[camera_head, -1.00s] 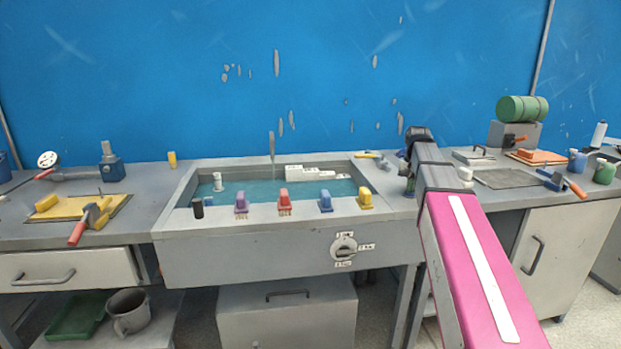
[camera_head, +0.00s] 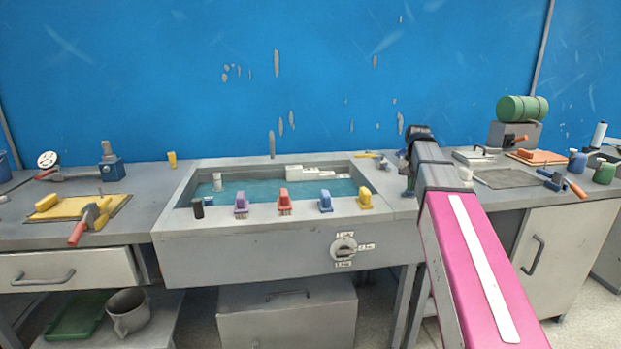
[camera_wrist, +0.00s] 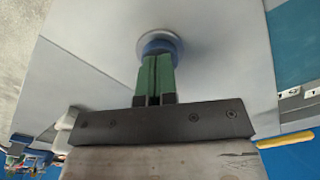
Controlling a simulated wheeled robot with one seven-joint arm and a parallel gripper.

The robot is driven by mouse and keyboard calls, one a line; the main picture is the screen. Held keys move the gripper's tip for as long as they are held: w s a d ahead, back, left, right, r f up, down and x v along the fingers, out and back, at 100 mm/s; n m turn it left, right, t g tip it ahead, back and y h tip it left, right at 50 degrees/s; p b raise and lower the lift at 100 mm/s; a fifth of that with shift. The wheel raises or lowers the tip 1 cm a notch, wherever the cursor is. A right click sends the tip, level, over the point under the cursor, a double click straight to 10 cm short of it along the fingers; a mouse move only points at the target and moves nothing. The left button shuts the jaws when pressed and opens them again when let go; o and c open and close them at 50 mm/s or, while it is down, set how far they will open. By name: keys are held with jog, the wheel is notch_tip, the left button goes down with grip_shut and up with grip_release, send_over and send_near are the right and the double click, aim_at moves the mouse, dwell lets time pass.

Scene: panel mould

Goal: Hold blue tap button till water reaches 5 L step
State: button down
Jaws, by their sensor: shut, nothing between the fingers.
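The blue tap button (camera_wrist: 158,45) is a round knob on a grey surface in the wrist view. My gripper (camera_wrist: 158,60) is shut and empty, its green fingertips right over the button and covering part of it; I cannot tell whether they press it. In the head view my gripper is mostly hidden at the right of the basin (camera_head: 172,210). The water (camera_head: 255,190) is blue-green and lies around the pale stepped block (camera_head: 308,172), whose step labels are too small to read. No stream shows under the spout (camera_head: 272,145).
Purple (camera_head: 241,205), red (camera_head: 284,203), blue (camera_head: 325,203) and yellow (camera_head: 365,199) blocks stand along the basin's front rim. A dial (camera_head: 344,247) is on the front. Tools lie on both side benches. A yellow bar (camera_wrist: 286,140) lies near my gripper.

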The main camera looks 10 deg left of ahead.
jog(key=shift+r, duration=3.3)
jog(key=shift+s, duration=0.1)
